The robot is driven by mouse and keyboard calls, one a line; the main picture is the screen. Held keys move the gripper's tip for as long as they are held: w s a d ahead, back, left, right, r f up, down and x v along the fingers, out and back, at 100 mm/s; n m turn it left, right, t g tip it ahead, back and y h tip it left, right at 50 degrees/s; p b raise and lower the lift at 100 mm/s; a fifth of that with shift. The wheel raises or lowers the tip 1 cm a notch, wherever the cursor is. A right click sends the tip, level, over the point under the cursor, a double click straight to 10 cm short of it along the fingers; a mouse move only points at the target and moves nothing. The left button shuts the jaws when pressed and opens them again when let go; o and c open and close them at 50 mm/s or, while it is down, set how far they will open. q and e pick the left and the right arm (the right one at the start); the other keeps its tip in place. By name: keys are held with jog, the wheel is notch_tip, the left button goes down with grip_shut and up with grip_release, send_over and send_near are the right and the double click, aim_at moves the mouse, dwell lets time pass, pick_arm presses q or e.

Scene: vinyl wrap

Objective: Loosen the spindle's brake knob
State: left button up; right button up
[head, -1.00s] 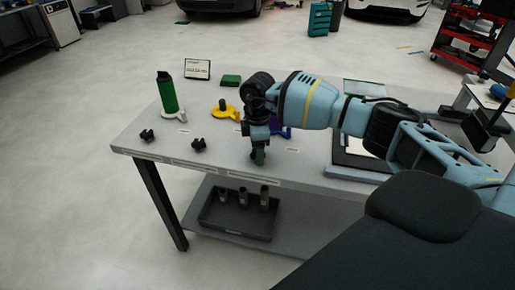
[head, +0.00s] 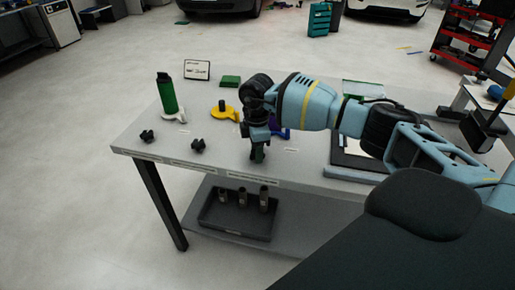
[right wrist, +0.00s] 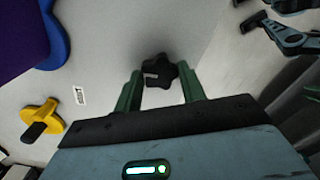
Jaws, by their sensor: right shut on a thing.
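My right gripper (head: 257,155) points down at the front of the table, in front of the blue spindle (head: 283,131). In the right wrist view its two green fingers (right wrist: 160,90) are shut on a black lobed brake knob (right wrist: 160,71). Two similar black knobs, one at left (head: 147,135) and one in the middle (head: 198,145), stand along the front edge. A light blue and black arm part (right wrist: 290,36) shows at the top right of the wrist view; I cannot tell the state of a left gripper there.
A green roll (head: 167,95) stands on a white base. A yellow spindle (head: 224,112) stands to its right and also shows in the wrist view (right wrist: 42,124). A small sign (head: 197,70) stands at the back. A dark tray (head: 236,220) with several cylinders sits on the lower shelf.

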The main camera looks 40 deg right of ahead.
jog(key=shift+r+n+p, duration=0.2)
jog(key=shift+n+p, duration=0.3)
jog(key=shift+n, duration=0.7)
jog(key=shift+n+p, duration=0.3)
jog(key=shift+n, duration=0.6)
jog(key=n, duration=0.3)
jog(key=shift+n+p, duration=0.3)
jog(key=shift+p, duration=0.1)
jog(key=n, duration=0.2)
jog(key=shift+n, duration=0.4)
jog(key=n, duration=0.2)
jog(key=shift+f+n, duration=0.1)
jog(key=shift+n, duration=0.2)
jog(key=n, duration=0.3)
jog(key=shift+n, duration=0.3)
jog(key=n, duration=0.4)
jog(key=shift+n, duration=0.4)
pick_arm(q)
jog(key=shift+t, duration=0.3)
jog(key=shift+w+a+r, duration=0.1)
jog(key=shift+w+r, duration=0.5)
jog(key=shift+r, duration=0.3)
jog(key=shift+w+a+r, duration=0.1)
jog(key=shift+w+r, duration=0.45)
jog(key=shift+r, duration=0.3)
pick_arm(e)
jog(key=shift+n, duration=0.7)
pick_arm(q)
jog(key=shift+d, duration=0.1)
